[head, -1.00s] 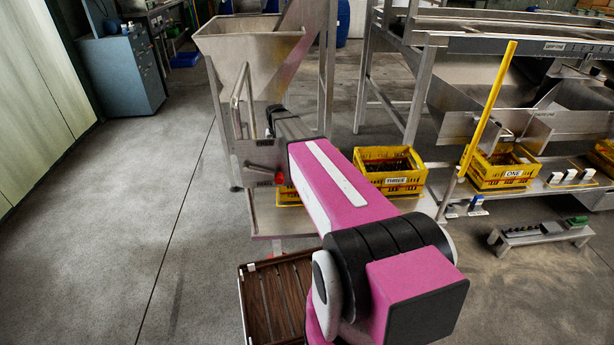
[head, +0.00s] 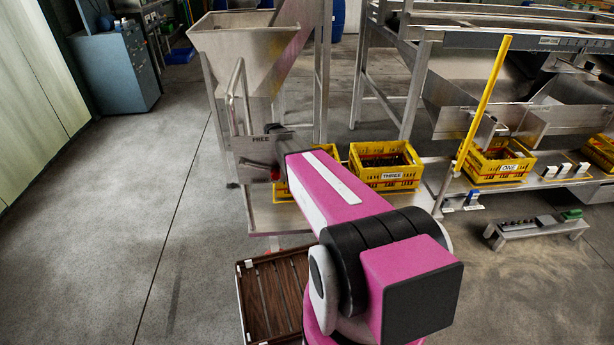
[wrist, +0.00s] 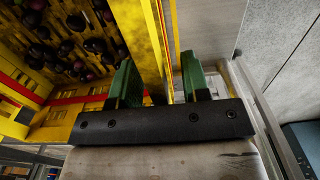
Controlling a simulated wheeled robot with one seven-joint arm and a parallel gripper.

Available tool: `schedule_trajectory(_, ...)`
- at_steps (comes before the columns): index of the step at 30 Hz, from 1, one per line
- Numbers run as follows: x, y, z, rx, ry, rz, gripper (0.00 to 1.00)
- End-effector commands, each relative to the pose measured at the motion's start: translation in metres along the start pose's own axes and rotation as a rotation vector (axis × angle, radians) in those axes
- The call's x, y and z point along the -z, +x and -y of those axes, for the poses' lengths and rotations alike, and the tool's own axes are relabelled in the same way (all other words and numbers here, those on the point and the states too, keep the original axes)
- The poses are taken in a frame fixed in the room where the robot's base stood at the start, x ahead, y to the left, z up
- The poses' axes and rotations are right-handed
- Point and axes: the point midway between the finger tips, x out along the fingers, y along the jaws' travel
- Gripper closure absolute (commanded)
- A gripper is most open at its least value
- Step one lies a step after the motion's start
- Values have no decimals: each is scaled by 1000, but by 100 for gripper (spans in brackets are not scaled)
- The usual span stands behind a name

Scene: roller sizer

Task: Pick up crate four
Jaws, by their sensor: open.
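A yellow crate (head: 284,191) stands on the metal shelf at the left, partly behind my arm; its label is hidden, so I cannot read its number. In the wrist view a yellow crate (wrist: 146,45) with dark round fruit inside is close up. My gripper (wrist: 160,80) is open, its two green fingers apart. The crate's side wall runs close to the gap between the fingers; I cannot tell whether it lies fully between them. In the head view the gripper is hidden by my arm.
The crate marked THREE (head: 386,166) stands just right of my arm, and the one marked ONE (head: 499,164) is farther right. A metal hopper (head: 245,60) rises behind the arm. A brown slatted tray (head: 272,297) is in front. The floor at left is clear.

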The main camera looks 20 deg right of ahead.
Motion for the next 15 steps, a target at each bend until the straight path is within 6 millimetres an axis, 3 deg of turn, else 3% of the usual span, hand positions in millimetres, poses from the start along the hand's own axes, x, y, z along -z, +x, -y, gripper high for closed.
schedule_trajectory(5, 0, 1, 0, 0, 0, 0, 57)
schedule_trajectory(7, 0, 0, 0, 0, 0, 0, 74)
schedule_trajectory(9, 0, 0, 0, 0, 0, 0, 96)
schedule_trajectory(10, 0, 0, 0, 0, 0, 0, 100)
schedule_trajectory(15, 0, 0, 0, -1, -1, 0, 100)
